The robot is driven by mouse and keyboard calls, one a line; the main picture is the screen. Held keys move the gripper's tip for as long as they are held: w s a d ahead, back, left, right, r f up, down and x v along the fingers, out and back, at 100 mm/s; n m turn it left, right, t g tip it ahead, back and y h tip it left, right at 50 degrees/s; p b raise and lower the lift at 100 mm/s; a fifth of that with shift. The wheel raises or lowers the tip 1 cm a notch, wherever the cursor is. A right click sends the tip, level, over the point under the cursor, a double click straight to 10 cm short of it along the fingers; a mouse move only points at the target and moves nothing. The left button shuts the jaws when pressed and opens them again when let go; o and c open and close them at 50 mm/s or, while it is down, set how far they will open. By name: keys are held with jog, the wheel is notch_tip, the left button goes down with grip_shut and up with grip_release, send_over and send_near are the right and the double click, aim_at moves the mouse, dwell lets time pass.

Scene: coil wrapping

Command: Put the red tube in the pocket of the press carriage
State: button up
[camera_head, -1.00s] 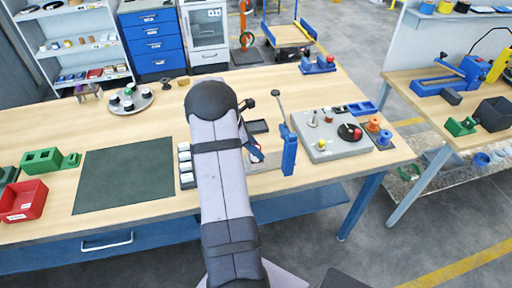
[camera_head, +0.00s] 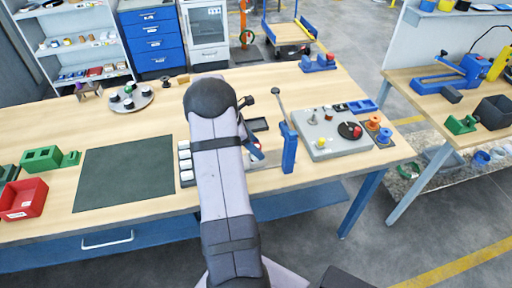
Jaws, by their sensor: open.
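I cannot make out the red tube with certainty. A small red piece (camera_head: 357,132) shows on the black disc (camera_head: 346,129) of the grey board, too small to identify. A blue post with a black-knobbed lever (camera_head: 289,150) stands right of my arm and looks like part of the press. The press carriage and its pocket cannot be made out. A small blue part (camera_head: 257,152) shows just right of my arm; I cannot tell what it belongs to. My arm (camera_head: 222,165) covers the middle of the bench, and my gripper is hidden behind it.
The grey board (camera_head: 318,154) holds a yellow knob (camera_head: 322,142); orange spools (camera_head: 374,122) stand beside it. Left are a dark green mat (camera_head: 125,175), a red bin (camera_head: 23,200) and green blocks (camera_head: 41,159). A round tray (camera_head: 130,102) is at the back. The mat is bare.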

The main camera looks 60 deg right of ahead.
jog(key=b+v, duration=0.2)
jog(key=v, duration=0.9)
jog(key=shift+r, duration=0.2)
jog(key=shift+w+a, duration=0.15)
jog(key=shift+m+t+y, duration=0.3)
jog(key=shift+m+t, duration=0.3)
jog(key=shift+t, duration=0.1)
jog(key=w+a, duration=0.1)
jog(key=a, duration=0.2)
jog(key=w+a, duration=0.1)
jog(key=a, duration=0.2)
jog(key=w+a+f, duration=0.1)
jog(key=a, duration=0.2)
jog(key=shift+w+a, duration=0.1)
jog(key=shift+w, duration=0.1)
jog(key=s+a+f+m+t+y, duration=0.1)
jog(key=a+f+m, duration=0.1)
jog(key=a, duration=0.9)
jog(key=s+a+f+m+t+y, duration=0.1)
jog(key=a+m, duration=0.1)
jog(key=a, duration=0.8)
jog(key=s+a+f+m+y, duration=0.1)
jog(key=s+a+f+m, duration=0.2)
jog(key=s+a, duration=0.4)
jog(key=a, duration=0.3)
jog(key=shift+a+m+t+y, duration=0.15)
jog(key=shift+m+t+y, duration=0.15)
jog(key=shift+m+t, duration=0.1)
